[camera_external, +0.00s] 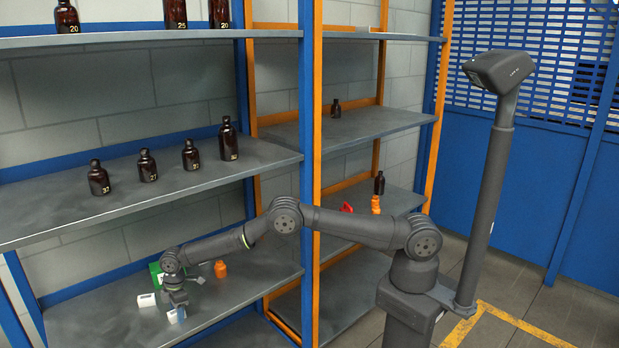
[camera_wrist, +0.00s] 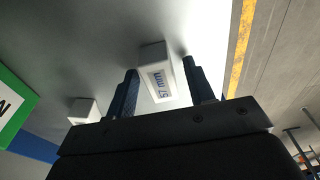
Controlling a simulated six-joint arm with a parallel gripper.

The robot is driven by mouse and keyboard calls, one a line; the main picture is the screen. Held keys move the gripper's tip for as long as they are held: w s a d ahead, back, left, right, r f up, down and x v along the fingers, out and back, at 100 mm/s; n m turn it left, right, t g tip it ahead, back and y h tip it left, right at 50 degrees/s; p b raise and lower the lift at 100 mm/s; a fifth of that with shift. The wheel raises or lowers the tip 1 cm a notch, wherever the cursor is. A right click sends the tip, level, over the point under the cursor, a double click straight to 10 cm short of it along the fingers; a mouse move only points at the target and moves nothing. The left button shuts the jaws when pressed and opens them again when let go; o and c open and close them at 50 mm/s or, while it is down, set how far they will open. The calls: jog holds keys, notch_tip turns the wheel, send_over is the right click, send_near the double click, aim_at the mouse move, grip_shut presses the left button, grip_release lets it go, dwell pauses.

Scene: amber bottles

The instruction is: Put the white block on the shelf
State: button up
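A white block (camera_wrist: 153,62) with "57 mm" printed on its face is between my gripper's two blue fingers in the wrist view. My gripper (camera_wrist: 160,72) is open, with narrow gaps seeming to show beside the block. In the external view my gripper (camera_external: 177,308) is low over the lower shelf (camera_external: 110,318), near its front edge, and largely hides this block. A second white block (camera_external: 146,300) lies on that shelf just left of my gripper. It also shows at the left in the wrist view (camera_wrist: 83,108).
A green box (camera_external: 155,271) and an orange bottle (camera_external: 220,269) stand behind my gripper. The middle shelf (camera_external: 240,166) above holds several amber bottles and has bare room in front. A blue and orange upright (camera_external: 311,130) stands right of it.

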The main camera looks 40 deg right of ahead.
jog(key=shift+o, duration=0.4)
jog(key=r, duration=0.5)
jog(key=d+r, duration=0.1)
jog(key=r, duration=0.1)
jog(key=shift+r, duration=0.2)
jog(key=shift+d, duration=0.2)
jog(key=d+r+y, duration=0.5)
jog(key=d+y, duration=0.3)
jog(key=d, duration=0.2)
jog(key=x, duration=1.2)
jog(key=shift+s+d+f, duration=0.1)
jog(key=shift+d+f, duration=0.15)
jog(key=shift+d, duration=0.05)
jog(key=shift+d+f+x, duration=0.1)
jog(key=shift+x, duration=1.25)
jog(key=shift+d+f+x, duration=0.1)
jog(key=shift+x, duration=1.25)
